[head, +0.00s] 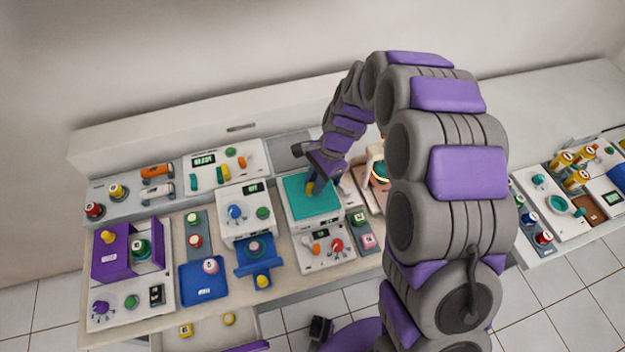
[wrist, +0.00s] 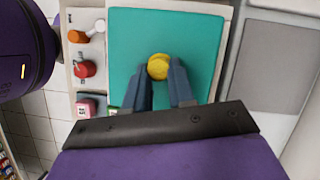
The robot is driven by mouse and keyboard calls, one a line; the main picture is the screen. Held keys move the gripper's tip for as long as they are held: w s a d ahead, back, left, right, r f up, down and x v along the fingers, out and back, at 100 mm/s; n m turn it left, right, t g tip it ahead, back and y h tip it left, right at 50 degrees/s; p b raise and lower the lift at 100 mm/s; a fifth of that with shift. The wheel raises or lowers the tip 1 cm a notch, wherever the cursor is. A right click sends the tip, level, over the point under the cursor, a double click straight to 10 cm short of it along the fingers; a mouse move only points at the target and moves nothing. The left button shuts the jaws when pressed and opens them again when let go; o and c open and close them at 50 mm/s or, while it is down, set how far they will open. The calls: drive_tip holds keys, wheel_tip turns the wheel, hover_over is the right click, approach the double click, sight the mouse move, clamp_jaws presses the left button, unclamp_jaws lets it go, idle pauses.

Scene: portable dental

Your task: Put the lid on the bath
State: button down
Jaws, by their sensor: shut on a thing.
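The lid is a flat teal square (head: 298,203) with a round yellow knob (head: 310,189). It lies level over the top of the white bath unit (head: 318,243), which has orange and red knobs on its front. My gripper (head: 315,184) reaches down from above and is shut on the yellow knob. In the wrist view the two fingers (wrist: 160,76) sit on either side of the knob (wrist: 158,66), with the teal lid (wrist: 127,45) spread beneath. The lid hides the bath's opening. I cannot tell whether the lid touches the rim or hangs just above it.
A white unit with a blue knob (head: 236,212) stands close on the left. A purple open box (head: 111,264) is farther left. A grey panel (wrist: 276,65) lies right of the lid in the wrist view. A second bench (head: 569,238) stands at the right.

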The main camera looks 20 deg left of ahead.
drive_tip(key=shift+a+f+p, duration=0.1)
drive_tip(key=shift+a+p, duration=0.3)
drive_tip(key=shift+a, duration=0.15)
drive_tip(key=shift+d, duration=0.4)
drive_tip(key=c, duration=1.4)
unclamp_jaws()
drive_tip(key=shift+d, duration=0.1)
drive_tip(key=o, duration=0.5)
drive_tip(key=shift+a, duration=0.2)
drive_tip(key=shift+o, duration=0.2)
drive_tip(key=shift+a, duration=0.2)
drive_tip(key=p+v, duration=0.3)
drive_tip(key=v, duration=1.4)
drive_tip(key=shift+p, duration=0.3)
